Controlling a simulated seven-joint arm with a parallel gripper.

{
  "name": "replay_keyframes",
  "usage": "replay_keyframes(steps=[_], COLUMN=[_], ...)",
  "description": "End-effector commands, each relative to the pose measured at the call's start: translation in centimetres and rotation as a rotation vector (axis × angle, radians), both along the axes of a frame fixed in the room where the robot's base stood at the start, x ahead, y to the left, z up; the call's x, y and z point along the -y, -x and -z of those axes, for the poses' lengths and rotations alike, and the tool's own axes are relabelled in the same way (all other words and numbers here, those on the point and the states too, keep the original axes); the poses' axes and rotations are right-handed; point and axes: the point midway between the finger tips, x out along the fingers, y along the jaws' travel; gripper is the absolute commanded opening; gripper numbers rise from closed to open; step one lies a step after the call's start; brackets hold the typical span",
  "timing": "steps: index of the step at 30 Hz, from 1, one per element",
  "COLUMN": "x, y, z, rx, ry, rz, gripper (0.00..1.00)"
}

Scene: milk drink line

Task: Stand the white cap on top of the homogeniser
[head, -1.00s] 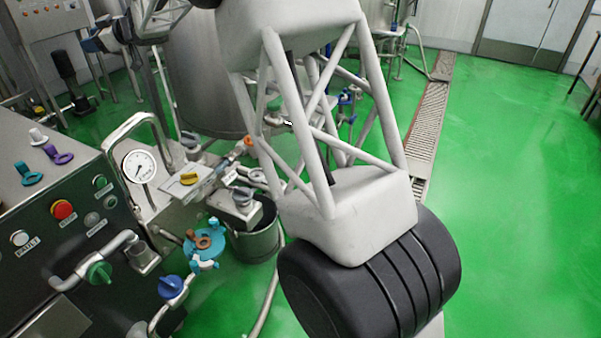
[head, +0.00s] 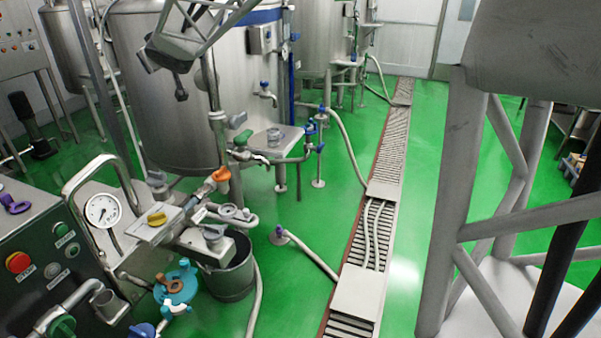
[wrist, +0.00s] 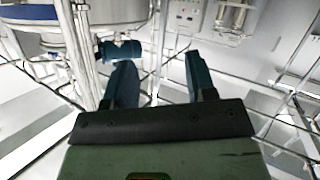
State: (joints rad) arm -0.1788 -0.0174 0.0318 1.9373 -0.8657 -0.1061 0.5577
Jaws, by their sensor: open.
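My gripper (wrist: 160,82) shows in the wrist view with two dark blue fingers spread apart and nothing between them. In that view it points across the room, with pipework and the wall beyond it. The steel machine with a dark button panel (head: 62,245) at the left of the head view appears to be the homogeniser; its left part is cut off by the frame edge. A purple fitting (head: 14,205) sits on its top. I see no white cap in either view now.
A large tank (head: 185,110) is behind. Green floor and a drain channel (head: 382,215) lie to the right.

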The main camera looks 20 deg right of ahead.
Motion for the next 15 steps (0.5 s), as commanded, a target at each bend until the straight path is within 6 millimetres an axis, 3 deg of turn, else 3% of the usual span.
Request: replay_keyframes(steps=[6,15], x=[5.6,11.5], y=[6.4,16.3], z=[1.9,5.8], rx=[-0.112,-0.307], ry=[0.016,0.03], rz=[0.157,0.331], gripper=[0.51,0.51])
